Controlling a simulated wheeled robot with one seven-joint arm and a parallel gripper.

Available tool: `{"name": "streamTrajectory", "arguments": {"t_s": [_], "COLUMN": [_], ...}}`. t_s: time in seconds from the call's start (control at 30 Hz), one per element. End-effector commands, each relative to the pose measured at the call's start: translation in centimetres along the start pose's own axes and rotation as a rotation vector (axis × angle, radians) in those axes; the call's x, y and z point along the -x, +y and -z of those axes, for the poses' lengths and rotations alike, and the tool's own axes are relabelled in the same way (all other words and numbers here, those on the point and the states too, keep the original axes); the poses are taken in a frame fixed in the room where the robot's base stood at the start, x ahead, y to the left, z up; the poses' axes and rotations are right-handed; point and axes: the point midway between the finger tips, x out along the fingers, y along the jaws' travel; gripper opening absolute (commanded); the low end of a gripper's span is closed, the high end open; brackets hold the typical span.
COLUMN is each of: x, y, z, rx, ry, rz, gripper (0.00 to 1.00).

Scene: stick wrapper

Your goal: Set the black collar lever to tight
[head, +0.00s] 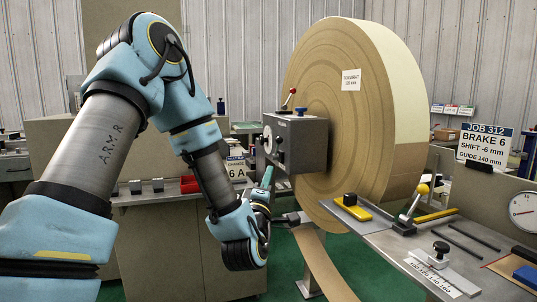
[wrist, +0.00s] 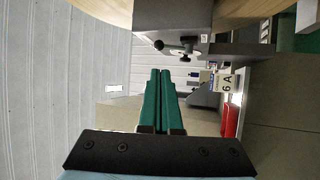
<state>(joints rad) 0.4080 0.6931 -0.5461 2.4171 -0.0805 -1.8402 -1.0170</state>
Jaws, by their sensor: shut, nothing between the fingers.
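A grey brake box (head: 298,142) stands in front of the big paper roll. It carries a red-knobbed lever (head: 288,98) on top and a pale dial (head: 268,140) on its left side. I cannot tell for certain that this is the black collar lever; no tight marking is readable. My gripper (head: 267,177) is below and left of the box. Its green fingers, also in the wrist view (wrist: 160,74), are shut, empty and apart from the lever.
The large brown roll (head: 345,85) fills the space behind the box. A bench (head: 370,235) at right holds a yellow-knobbed lever (head: 422,189) and a black-knobbed clamp (head: 441,247). A job sign (head: 485,146) stands behind it. A paper web (head: 322,262) hangs below the roll.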

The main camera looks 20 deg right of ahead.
Motion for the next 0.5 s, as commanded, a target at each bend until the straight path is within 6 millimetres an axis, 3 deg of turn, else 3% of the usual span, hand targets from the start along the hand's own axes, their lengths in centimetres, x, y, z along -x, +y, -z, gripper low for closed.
{"name": "streamTrajectory", "arguments": {"t_s": [0.37,0.5], "x": [-0.04,-0.94], "y": [0.16,0.31], "z": [-0.02,0.04], "rx": [0.006,0.005], "ry": [0.004,0.005], "rz": [-0.008,-0.008], "gripper": [0.00,0.00]}}
